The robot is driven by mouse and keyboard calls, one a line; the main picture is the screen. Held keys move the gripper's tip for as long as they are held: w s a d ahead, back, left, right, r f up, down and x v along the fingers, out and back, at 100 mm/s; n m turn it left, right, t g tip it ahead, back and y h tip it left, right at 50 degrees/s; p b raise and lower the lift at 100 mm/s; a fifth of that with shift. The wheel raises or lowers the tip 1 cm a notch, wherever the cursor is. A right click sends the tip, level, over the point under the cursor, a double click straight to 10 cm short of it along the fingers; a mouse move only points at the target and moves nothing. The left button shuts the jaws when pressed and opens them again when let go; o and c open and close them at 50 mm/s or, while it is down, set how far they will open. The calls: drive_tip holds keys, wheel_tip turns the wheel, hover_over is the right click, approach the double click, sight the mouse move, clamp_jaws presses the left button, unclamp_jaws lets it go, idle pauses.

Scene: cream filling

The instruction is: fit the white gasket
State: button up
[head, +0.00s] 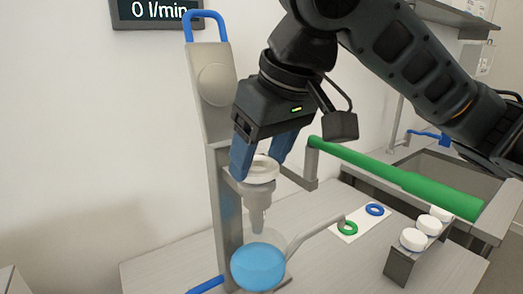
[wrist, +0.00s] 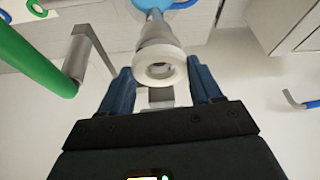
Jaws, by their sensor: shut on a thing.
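The white gasket (head: 262,169) is a pale ring between the blue fingers of my gripper (head: 260,165). It also shows in the wrist view (wrist: 173,69), where my gripper (wrist: 162,72) has a finger on each side of it. My gripper is shut on the gasket. Just below the ring is a translucent grey funnel-like holder (head: 257,196) with a narrow spout, fixed at the upright stand (head: 222,170). The ring lies over the holder's mouth; I cannot tell whether it is seated or just above it.
A round flask of blue liquid (head: 258,267) stands under the spout. A green-handled lever (head: 395,178) reaches out to the right. A white card (head: 359,224) bears a green ring (head: 347,228) and a blue ring (head: 374,209). A rack (head: 403,266) holds white caps. A sink (head: 445,172) lies behind.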

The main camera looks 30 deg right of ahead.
drive_tip(key=shift+f, duration=0.6)
idle(2.1)
drive_tip(key=o, duration=1.1)
wheel_tip(320, 180, up, 3)
drive_tip(key=p, duration=0.3)
drive_tip(key=shift+r, duration=2)
